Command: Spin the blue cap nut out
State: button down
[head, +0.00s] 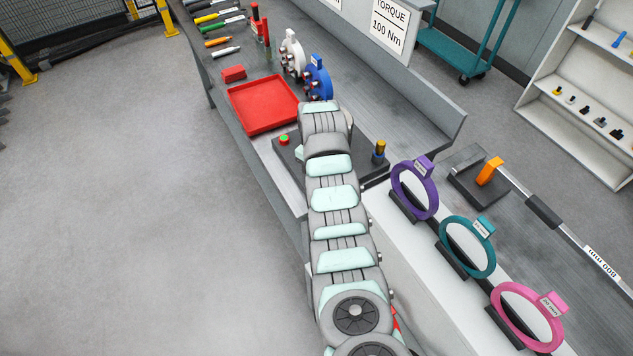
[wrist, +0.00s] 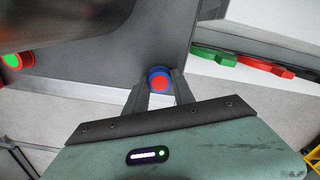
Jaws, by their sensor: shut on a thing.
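The blue cap nut (wrist: 149,74) shows in the wrist view as a blue rim around a red round face, at the edge of a dark grey plate (wrist: 110,40). My gripper (wrist: 159,86) is shut on it, with one finger on each side. The fingers hide part of its sides, and I cannot tell how far it sits in or out. In the head view my arm covers the gripper and the nut.
A red tray (head: 235,98) and blue (head: 319,80) and white (head: 291,55) fixtures stand beyond my arm on the bench. Purple (head: 399,180), teal (head: 443,235) and pink (head: 497,303) rings stand nearer on the right.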

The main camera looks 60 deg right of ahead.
jog(key=c, duration=1.1)
grip_release()
jog(key=shift+o, duration=0.2)
jog(key=shift+r, duration=0.1)
notch_tip(320, 180, up, 11)
jog(key=p, duration=0.2)
jog(key=shift+f, duration=0.2)
